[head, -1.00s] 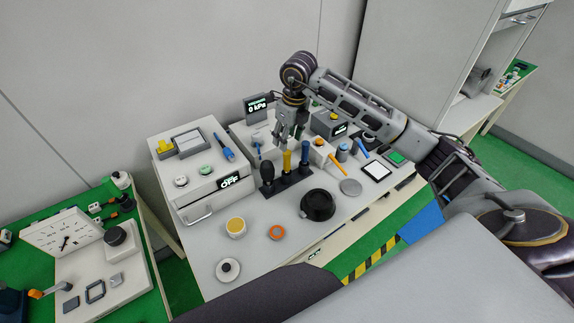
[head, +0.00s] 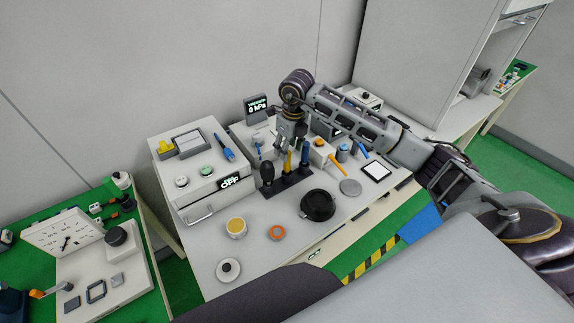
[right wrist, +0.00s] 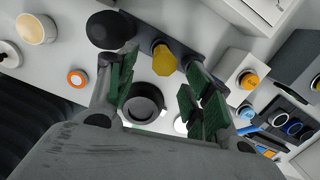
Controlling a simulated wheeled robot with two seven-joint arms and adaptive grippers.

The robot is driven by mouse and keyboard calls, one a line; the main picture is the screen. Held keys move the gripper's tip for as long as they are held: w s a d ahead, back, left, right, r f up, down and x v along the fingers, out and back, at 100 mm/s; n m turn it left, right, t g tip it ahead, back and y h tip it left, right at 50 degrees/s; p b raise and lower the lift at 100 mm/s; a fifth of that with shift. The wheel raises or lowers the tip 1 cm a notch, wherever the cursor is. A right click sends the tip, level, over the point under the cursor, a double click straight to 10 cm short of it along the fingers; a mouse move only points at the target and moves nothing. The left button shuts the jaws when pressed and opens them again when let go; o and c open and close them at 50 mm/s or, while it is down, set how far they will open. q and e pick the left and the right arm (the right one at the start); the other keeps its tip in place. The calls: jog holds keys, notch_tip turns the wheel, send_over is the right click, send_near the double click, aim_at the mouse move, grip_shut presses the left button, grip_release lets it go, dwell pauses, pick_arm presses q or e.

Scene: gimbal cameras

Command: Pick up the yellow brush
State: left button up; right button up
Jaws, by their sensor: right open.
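The yellow brush (head: 287,164) stands upright in a dark holder (head: 292,182) between a black bulb-shaped tool (head: 267,173) and a blue-handled one (head: 304,158). In the right wrist view its yellow top (right wrist: 164,60) shows end-on, just beyond the fingertips. My right gripper (head: 290,142) points down right above the brush and partly overlaps its upper end in the head view. In the right wrist view the gripper (right wrist: 159,82) has its green-padded fingers apart with nothing held between them. My left gripper is not in view.
A black round dish (head: 318,204) sits in front of the holder. A white box with a drawer (head: 205,190) stands to the left. An orange-handled tool on a box (head: 338,163) stands close to the right. The table front has a yellow jar (head: 236,228) and an orange ring (head: 276,232).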

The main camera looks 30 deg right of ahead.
aim_at(288, 163)
notch_tip(288, 163, down, 3)
jog(key=shift+w+a+f, duration=0.1)
jog(key=shift+w+f, duration=0.05)
jog(key=shift+f, duration=0.5)
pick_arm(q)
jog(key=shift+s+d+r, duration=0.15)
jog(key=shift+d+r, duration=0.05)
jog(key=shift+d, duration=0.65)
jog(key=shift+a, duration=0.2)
pick_arm(e)
jog(key=shift+f, duration=0.1)
